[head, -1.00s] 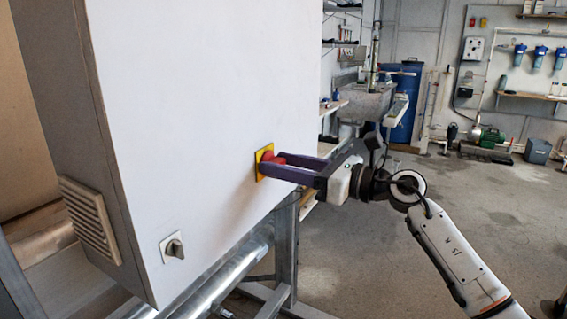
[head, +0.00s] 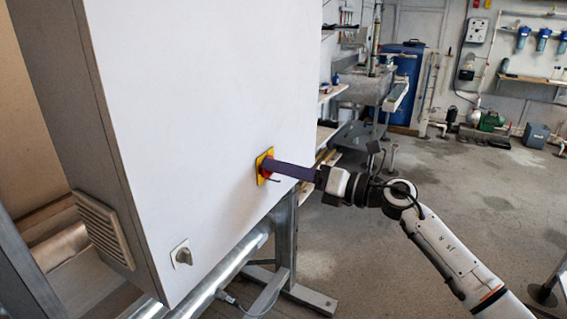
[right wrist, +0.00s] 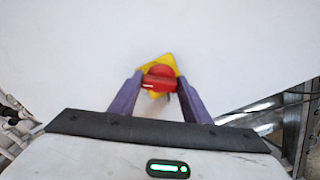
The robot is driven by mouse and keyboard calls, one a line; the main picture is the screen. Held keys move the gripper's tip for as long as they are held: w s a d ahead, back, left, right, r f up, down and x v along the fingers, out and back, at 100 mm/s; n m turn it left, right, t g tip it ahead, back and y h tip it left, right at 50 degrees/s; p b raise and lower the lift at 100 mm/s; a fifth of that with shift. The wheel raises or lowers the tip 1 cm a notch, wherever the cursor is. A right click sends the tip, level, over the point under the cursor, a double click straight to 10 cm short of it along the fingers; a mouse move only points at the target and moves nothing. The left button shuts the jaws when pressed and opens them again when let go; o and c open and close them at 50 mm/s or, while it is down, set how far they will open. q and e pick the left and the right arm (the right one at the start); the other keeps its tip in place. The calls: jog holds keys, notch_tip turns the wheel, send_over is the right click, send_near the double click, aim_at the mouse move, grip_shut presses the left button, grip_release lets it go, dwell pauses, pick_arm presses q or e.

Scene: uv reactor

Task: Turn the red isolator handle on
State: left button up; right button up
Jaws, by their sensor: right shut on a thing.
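The red isolator handle (right wrist: 160,82) sits on a yellow plate (head: 261,157) on the white cabinet front. In the right wrist view the handle lies crosswise between the two purple fingertips of my right gripper (head: 270,167), which is shut on it. The yellow plate looks tilted like a diamond in that view. In the head view the fingers hide most of the handle, and only a little red (head: 267,164) shows. My left gripper is not in view.
A small grey rotary switch (head: 182,255) is lower left on the cabinet (head: 200,110). A vent grille (head: 104,230) is on its side. A metal frame (head: 292,235) and pipe run below. Open floor (head: 400,250) lies to the right.

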dwell(0.4)
jog(key=o, duration=1)
jog(key=shift+o, duration=0.2)
jog(key=shift+d, duration=0.15)
jog(key=b+v, duration=0.1)
jog(key=v, duration=0.9)
jog(key=shift+s, duration=0.1)
